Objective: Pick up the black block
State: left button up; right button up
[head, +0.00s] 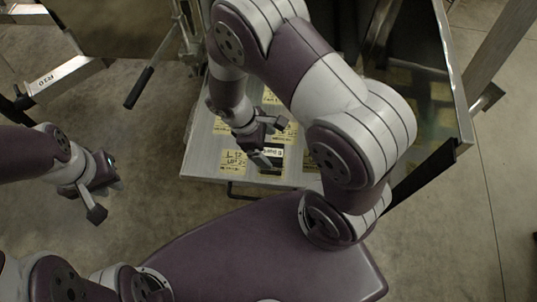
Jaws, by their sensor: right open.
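A black block (271,168) with a white lettered label lies on the metal trailer bed, close to its front edge. My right gripper (271,142) is open and hangs just above and to the left of the block. One finger partly overlaps the block in the picture. I cannot tell whether it touches the block, and nothing shows between the fingers. My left gripper (106,198) is at the left, over the concrete floor and well away from the block. I cannot make out whether its jaws are open or shut.
The trailer bed (204,159) carries several yellow lettered labels around the block. Its dark side panel (432,100) rises at the right. A black-gripped handle (139,88) sticks out at upper left, near another metal beam (68,74). Floor between the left gripper and bed is clear.

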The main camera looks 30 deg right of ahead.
aim_at(275, 158)
jog(key=x, duration=0.2)
jog(key=b+x, duration=0.1)
jog(key=x, duration=0.1)
jog(key=b+x, duration=0.1)
jog(key=x, duration=0.2)
jog(key=shift+w+a+f, duration=0.1)
jog(key=shift+a+f, duration=0.2)
jog(key=shift+a, duration=0.05)
jog(key=shift+d+f, duration=0.2)
jog(key=shift+f, duration=0.2)
jog(key=shift+r, duration=0.1)
jog(key=shift+c, duration=0.9)
jog(key=c, duration=1.5)
grip_shut()
jog(key=shift+r, duration=0.1)
